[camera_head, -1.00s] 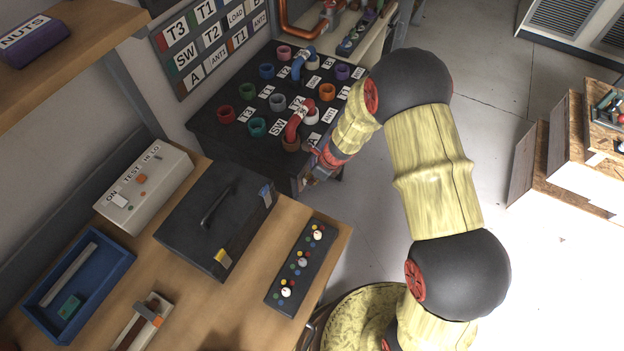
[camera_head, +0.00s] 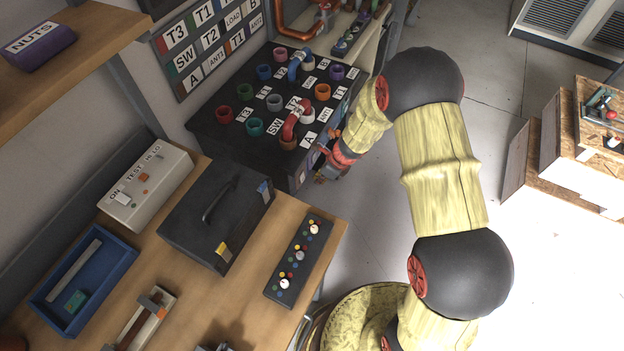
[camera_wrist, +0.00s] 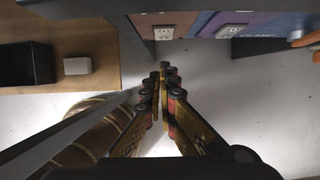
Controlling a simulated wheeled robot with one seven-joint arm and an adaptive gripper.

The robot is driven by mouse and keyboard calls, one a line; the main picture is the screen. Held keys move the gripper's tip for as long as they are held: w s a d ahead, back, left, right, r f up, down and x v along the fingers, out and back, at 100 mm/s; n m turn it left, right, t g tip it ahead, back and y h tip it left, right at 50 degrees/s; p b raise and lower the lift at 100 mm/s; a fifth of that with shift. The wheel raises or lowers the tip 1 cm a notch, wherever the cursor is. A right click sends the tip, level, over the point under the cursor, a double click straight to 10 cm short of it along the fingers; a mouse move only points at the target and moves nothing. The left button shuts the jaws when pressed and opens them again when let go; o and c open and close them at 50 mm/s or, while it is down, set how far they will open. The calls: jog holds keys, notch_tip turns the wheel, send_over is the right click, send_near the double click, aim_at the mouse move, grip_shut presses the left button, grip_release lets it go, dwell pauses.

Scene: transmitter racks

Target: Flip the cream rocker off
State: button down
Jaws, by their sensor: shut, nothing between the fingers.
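My gripper (camera_head: 322,177) is low beside the front right side of the black socket cabinet, away from this box. In the wrist view my gripper (camera_wrist: 163,72) is shut and empty, over the pale floor, near a cabinet face with coloured panels and small white plates (camera_wrist: 164,33).
The black socket cabinet (camera_head: 225,140) carries coloured rings and red and blue links. The bench (camera_head: 225,300) holds a black case (camera_head: 190,225), a knob strip (camera_head: 290,280) and a blue tray (camera_head: 50,300). Floor between is clear.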

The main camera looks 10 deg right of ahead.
notch_tip(320, 180, up, 10)
jog(key=p, duration=0.3)
jog(key=shift+s+d+p, duration=0.3)
jog(key=shift+d+p, duration=0.05)
jog(key=shift+d, duration=0.05)
jog(key=s+r+n+g, duration=0.3)
jog(key=s+r+n, duration=0.2)
jog(key=s+n, duration=0.65)
jog(key=s+d+r+n+t+h, duration=0.1)
jog(key=s+d+r+n+t, duration=0.1)
jog(key=r, duration=0.8)
jog(key=s+d+r+n+t+h, duration=0.1)
jog(key=s+d+r+n+t, duration=0.1)
jog(key=s+d+r+n, duration=0.2)
jog(key=s+d+r+n+t+h, duration=0.1)
jog(key=s+r+n, duration=0.6)
jog(key=r, duration=0.9)
jog(key=s+d+t, duration=0.1)
jog(key=s+d, duration=0.1)
jog(key=shift+s+r+h, duration=0.3)
